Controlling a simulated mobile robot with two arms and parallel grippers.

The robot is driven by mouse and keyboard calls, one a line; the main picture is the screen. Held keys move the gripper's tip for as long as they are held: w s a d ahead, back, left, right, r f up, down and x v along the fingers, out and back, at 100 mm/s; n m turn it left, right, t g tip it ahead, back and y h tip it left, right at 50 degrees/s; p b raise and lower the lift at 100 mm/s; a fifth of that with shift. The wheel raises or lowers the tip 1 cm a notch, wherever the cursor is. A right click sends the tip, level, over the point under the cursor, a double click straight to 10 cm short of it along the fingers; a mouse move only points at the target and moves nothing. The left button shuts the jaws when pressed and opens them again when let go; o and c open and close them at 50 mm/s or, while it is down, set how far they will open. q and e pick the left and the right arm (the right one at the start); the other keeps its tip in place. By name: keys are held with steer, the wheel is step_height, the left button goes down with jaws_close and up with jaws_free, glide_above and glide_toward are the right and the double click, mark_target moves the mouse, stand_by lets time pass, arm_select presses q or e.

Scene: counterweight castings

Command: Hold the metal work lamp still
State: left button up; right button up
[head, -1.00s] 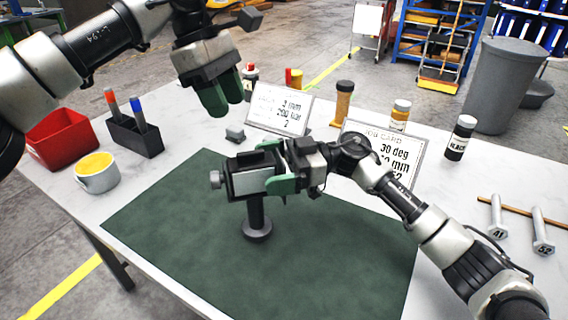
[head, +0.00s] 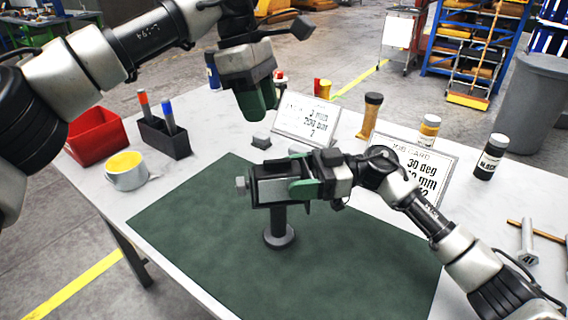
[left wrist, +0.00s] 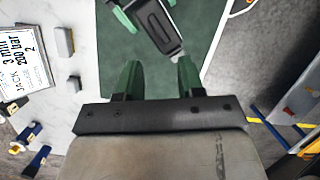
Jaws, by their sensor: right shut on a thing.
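The metal work lamp (head: 270,192) stands upright on the green mat (head: 205,245), with a dark box-shaped head on a short post and a round foot. It also shows in the left wrist view (left wrist: 155,27), partly cut off by the top edge. My right gripper (head: 303,186) is shut on the lamp's head from the right side. My left gripper (head: 258,104) is above and behind the lamp, apart from it. In the left wrist view its green fingers (left wrist: 161,77) stand apart with nothing between them.
A white mug (head: 126,178) with yellow inside, a red bin (head: 97,145) and a pen holder (head: 165,142) stand at the left. Two cards (head: 306,120) (head: 425,170) and several bottles stand at the back. The mat's front is clear.

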mark_target(274, 160)
arm_select(q)
steer(key=f+n+y, duration=0.1)
steer(key=f+n, duration=0.1)
steer(key=f, duration=0.1)
steer(key=s+d+f+n+t+y, duration=0.1)
steer(key=f, duration=0.2)
steer(key=d+f+n, duration=0.1)
steer(key=f+n, duration=0.1)
steer(key=f, duration=0.1)
steer(key=shift+s+d+f+n+t+y, duration=0.1)
steer(key=shift+s+f+n+t+y, duration=0.1)
steer(key=shift+f+n+t+y, duration=0.15)
steer(key=shift+c, duration=0.3)
jaws_close()
